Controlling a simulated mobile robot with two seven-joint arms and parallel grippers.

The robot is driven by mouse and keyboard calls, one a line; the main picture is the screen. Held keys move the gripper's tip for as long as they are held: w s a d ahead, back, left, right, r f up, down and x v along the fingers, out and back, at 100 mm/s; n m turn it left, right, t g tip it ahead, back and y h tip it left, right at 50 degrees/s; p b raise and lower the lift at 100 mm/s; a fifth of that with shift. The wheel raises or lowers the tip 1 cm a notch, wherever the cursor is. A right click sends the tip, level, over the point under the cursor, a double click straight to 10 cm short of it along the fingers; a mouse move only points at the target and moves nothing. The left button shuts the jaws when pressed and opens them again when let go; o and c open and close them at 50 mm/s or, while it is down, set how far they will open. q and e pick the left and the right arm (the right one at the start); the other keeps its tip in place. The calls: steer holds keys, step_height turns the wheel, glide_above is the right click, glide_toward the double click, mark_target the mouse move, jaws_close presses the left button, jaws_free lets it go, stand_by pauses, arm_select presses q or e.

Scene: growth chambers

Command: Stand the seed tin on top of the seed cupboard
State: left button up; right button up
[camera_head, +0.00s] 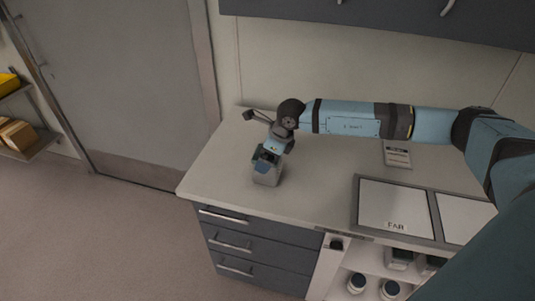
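A small grey tin with a dark green top, which looks like the seed tin (267,178), stands upright on the left part of the pale worktop (225,165). My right arm reaches in from the right, and its gripper (267,160) points down at the tin's top. The gripper hides part of the top, and I cannot tell whether its fingers are closed on the tin. My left gripper is out of view. A dark wall cupboard (380,18) hangs above the worktop; only its lower front and handles show, its top is out of view, and no label shows to name it.
A framed panel marked FAR (395,207) lies to the tin's right. A small labelled card (397,154) lies behind it. Grey drawers (240,245) and an open shelf with several jars (357,284) are below. A door (120,80) and a rack (28,145) stand left.

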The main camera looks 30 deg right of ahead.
steer(key=shift+r, duration=0.1)
steer(key=shift+r, duration=0.25)
steer(key=v, duration=1.1)
steer(key=s+a+f+m+t+y, duration=0.1)
steer(key=s+a+m+y, duration=0.2)
steer(key=a+y, duration=0.35)
steer(key=s+a+f+m+y, duration=0.1)
steer(key=s+a+m+y, duration=0.15)
steer(key=a, duration=0.75)
steer(key=s+a+f+m+t+y, duration=0.15)
steer(key=a+m+y, duration=0.3)
steer(key=a, duration=0.45)
steer(key=s+d+f+m+t+h, duration=0.2)
steer(key=s+f+m+h, duration=0.4)
steer(key=f+m, duration=0.6)
steer(key=s+d+f+m+t+h, duration=0.2)
steer(key=s+d+f+m+h, duration=0.2)
steer(key=m, duration=1.5)
steer(key=s+f+h, duration=0.3)
steer(key=s+f, duration=0.3)
steer(key=f, duration=0.2)
steer(key=shift+s+f+m+t, duration=0.2)
steer(key=shift+f+m+t, duration=0.1)
steer(key=shift+f+t, duration=0.1)
steer(key=shift+d, duration=0.1)
